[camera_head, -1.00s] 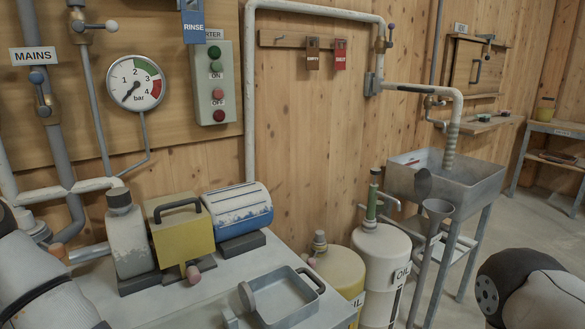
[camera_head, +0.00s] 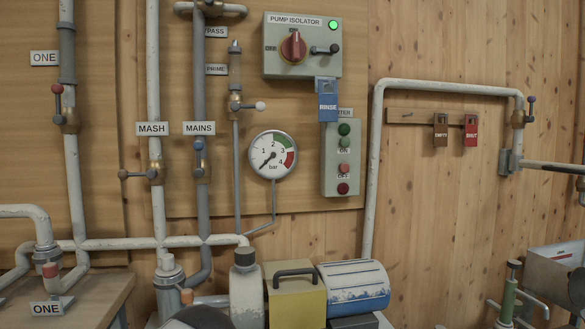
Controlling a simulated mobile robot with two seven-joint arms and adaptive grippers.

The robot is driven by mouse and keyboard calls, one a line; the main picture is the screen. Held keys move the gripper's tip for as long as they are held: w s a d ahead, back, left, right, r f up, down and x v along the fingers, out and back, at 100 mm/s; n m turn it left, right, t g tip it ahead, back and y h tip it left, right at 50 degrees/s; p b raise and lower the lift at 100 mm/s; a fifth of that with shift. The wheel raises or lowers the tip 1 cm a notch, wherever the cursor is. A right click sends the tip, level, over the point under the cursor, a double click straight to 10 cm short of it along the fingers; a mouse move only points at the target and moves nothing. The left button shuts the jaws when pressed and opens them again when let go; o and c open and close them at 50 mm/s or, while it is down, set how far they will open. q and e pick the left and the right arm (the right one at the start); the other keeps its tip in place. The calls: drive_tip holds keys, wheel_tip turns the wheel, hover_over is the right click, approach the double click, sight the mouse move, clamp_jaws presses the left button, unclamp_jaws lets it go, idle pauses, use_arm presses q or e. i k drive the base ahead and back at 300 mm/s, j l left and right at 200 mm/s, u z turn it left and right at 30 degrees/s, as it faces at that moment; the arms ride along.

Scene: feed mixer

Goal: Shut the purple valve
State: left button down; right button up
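The valve with the purple-blue knob (camera_head: 531,101) is at the right of the head view, on the short downward leg of the white pipe. It has a brass-coloured body (camera_head: 518,119). Its lever stands upright with the knob at the top, along the line of the vertical pipe. Neither of my grippers shows in this view, and neither is seen touching the valve. A dark rounded shape at the bottom edge looks like part of my own arm.
The MAINS valve with a blue knob (camera_head: 198,146) is at left centre. The pressure gauge (camera_head: 273,154) and pump isolator box (camera_head: 301,46) are on the wall. EMPTY (camera_head: 440,130) and SHUT (camera_head: 471,130) tags hang left of the purple valve. A yellow box (camera_head: 296,303) and blue-white drum (camera_head: 353,283) stand below.

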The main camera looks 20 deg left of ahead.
sight(530, 119)
drive_tip(key=i+l+u, duration=0.2)
drive_tip(key=l, duration=0.5)
drive_tip(key=i+l+u, duration=0.2)
drive_tip(key=l, duration=0.5)
drive_tip(key=l+u, duration=0.2)
drive_tip(key=l, duration=0.5)
drive_tip(key=l+u, duration=0.2)
drive_tip(key=l, duration=0.55)
drive_tip(key=l+u, duration=0.2)
drive_tip(key=l, duration=0.5)
drive_tip(key=k+l+u, duration=0.2)
drive_tip(key=l, duration=0.55)
drive_tip(key=l+u, duration=0.2)
drive_tip(key=l, duration=0.55)
